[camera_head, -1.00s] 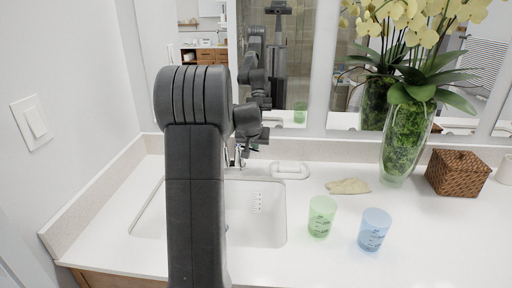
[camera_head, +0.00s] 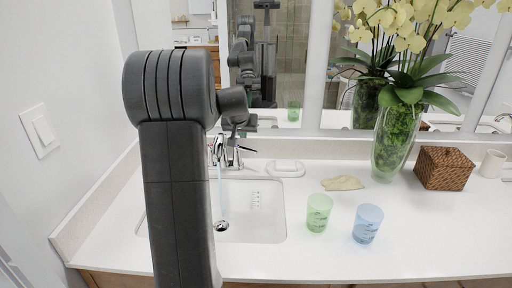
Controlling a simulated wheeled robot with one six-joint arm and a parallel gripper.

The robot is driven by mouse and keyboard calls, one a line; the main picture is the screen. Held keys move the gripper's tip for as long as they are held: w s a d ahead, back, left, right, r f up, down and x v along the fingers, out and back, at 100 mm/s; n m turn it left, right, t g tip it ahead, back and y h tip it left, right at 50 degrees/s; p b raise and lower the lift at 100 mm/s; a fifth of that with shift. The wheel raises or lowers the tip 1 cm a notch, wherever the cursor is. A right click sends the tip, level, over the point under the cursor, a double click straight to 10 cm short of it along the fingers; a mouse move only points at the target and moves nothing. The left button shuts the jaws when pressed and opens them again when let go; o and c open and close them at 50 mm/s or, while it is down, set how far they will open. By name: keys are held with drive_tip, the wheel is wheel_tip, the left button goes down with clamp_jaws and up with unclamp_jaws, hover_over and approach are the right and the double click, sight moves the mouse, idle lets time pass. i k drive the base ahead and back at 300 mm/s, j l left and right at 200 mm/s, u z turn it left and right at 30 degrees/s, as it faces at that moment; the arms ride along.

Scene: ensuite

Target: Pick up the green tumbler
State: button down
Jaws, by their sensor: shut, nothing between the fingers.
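The green tumbler (camera_head: 319,213) is translucent with dark markings. It stands upright on the white counter, right of the sink. A similar blue tumbler (camera_head: 367,223) stands just to its right, apart from it. My gripper (camera_head: 246,123) shows small and dark at the far end of my arm, above the tap and partly hidden by my wrist. It is shut and empty, well behind and to the left of the green tumbler, not touching it.
The sink (camera_head: 262,225) and chrome tap (camera_head: 229,152) are left of the tumblers. A soap dish (camera_head: 285,169), a beige folded-looking item (camera_head: 342,183), a tall glass vase (camera_head: 392,150) and a wicker box (camera_head: 443,168) stand behind. A mirror rises at the back. The counter's front right is clear.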

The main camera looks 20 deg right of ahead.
sight(319, 206)
drive_tip(key=z, duration=1.7)
